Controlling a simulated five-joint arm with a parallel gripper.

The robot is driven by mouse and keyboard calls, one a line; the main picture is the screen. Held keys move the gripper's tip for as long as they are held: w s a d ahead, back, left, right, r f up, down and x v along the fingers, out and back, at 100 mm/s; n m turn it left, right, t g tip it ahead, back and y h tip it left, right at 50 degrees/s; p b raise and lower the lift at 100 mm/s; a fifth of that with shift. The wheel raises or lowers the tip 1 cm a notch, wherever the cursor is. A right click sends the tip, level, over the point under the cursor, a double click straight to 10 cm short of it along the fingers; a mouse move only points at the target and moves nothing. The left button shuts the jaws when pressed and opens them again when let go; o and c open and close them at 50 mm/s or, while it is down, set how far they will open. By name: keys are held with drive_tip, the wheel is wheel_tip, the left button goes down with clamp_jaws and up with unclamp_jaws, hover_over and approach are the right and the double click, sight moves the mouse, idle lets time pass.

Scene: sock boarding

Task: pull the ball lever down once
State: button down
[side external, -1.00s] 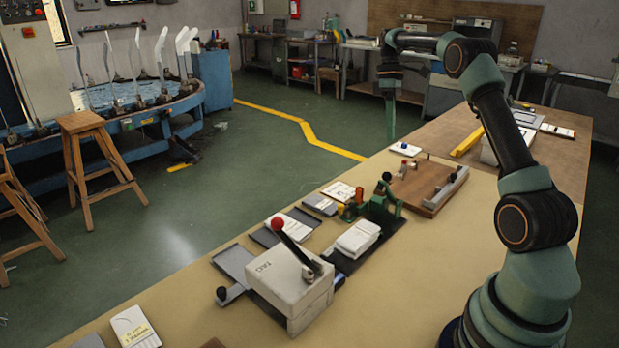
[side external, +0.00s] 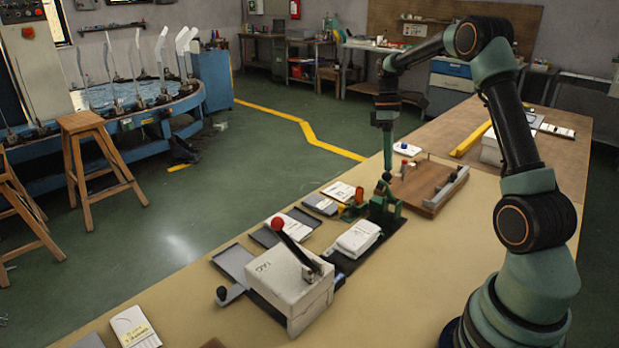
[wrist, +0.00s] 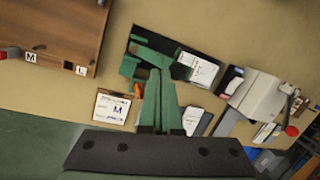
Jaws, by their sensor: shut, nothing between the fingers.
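A green press-like device (side external: 385,208) stands on a dark base plate on the bench.
A white stack (side external: 358,238) lies on the dark plate in front of the device. A wooden board (side external: 415,188) with pegs and a metal bar is to the right. Cards and grey trays (side external: 233,262) lie to the left.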

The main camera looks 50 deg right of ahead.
drive_tip(key=shift+a, duration=0.15)
drive_tip(key=shift+a+f+t+h, duration=0.2)
drive_tip(key=shift+a+t+h, duration=0.15)
drive_tip(key=shift+a, duration=0.5)
drive_tip(key=a+f, duration=0.3)
drive_tip(key=a, duration=0.1)
drive_tip(key=a+f, duration=0.4)
drive_tip(key=shift+f, duration=0.2)
drive_tip(key=shift+s+a+f, duration=0.1)
drive_tip(key=shift+a+f, duration=0.1)
drive_tip(key=shift+f, duration=0.3)
drive_tip(key=shift+s+a+f, duration=0.1)
drive_tip(key=shift+a+f, duration=0.1)
drive_tip(key=shift+f, duration=0.4)
drive_tip(key=shift+w+a+f, duration=0.1)
idle(1.0)
